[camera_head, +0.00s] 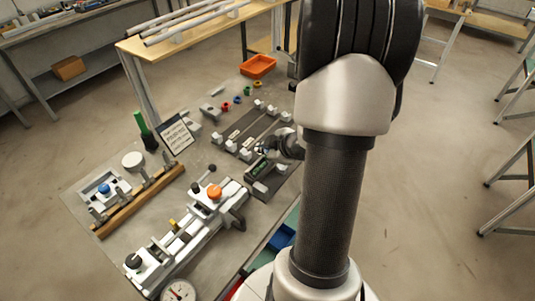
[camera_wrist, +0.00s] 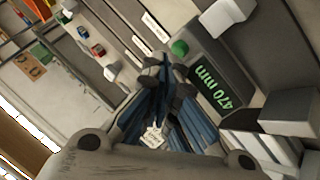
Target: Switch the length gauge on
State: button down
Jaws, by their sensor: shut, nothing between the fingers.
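The length gauge (camera_head: 259,170) is a dark box on the frame jig, near the middle of the workbench in the head view. In the wrist view its display (camera_wrist: 217,88) is lit and reads 470 mm in green. A round green button (camera_wrist: 180,47) sits beside the display. My gripper (camera_wrist: 164,66) is shut and empty, with its fingertips just beside and below the green button in the picture; I cannot tell whether they touch anything. In the head view my gripper (camera_head: 268,149) is over the jig next to the gauge, and my arm covers part of the area to the right.
A clamp fixture with an orange knob (camera_head: 214,192) stands to the front left. An orange bin (camera_head: 257,66) is at the back. White blocks surround the jig.

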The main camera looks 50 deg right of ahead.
jog(key=shift+r, duration=0.15)
notch_tip(320, 180, up, 6)
jog(key=p, duration=0.6)
dwell(0.5)
